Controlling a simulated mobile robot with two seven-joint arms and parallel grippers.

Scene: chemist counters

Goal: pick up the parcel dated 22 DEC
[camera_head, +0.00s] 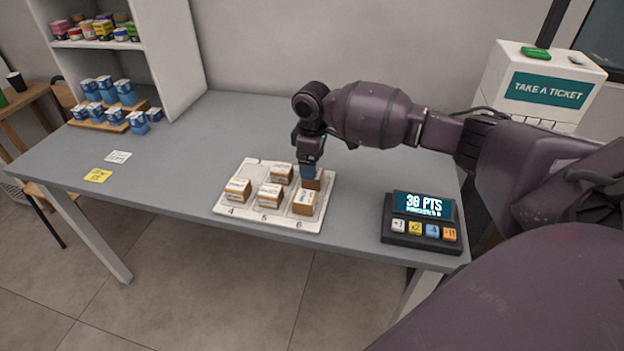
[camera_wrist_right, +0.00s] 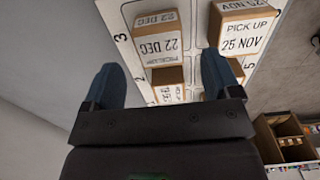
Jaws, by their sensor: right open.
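The parcel dated 22 DEC (camera_wrist_right: 158,40) is a small brown box with white labels. It sits by number 3 on the white tray (camera_head: 255,221). In the head view this parcel (camera_head: 314,184) is at the tray's back right, partly covered by my right gripper (camera_head: 309,174). In the wrist view my right gripper (camera_wrist_right: 162,80) is open. Its blue fingers stand to either side of the parcel's line, with gaps. I cannot tell how far down they reach beside it. My left gripper is not in view.
A parcel dated 25 NOV (camera_wrist_right: 243,35) stands close to one finger. More parcels stand on the tray, one (camera_head: 269,195) at number 5; the back left slot is empty. A points device (camera_head: 420,222) is to the right. Blue boxes (camera_head: 108,106) stand far left.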

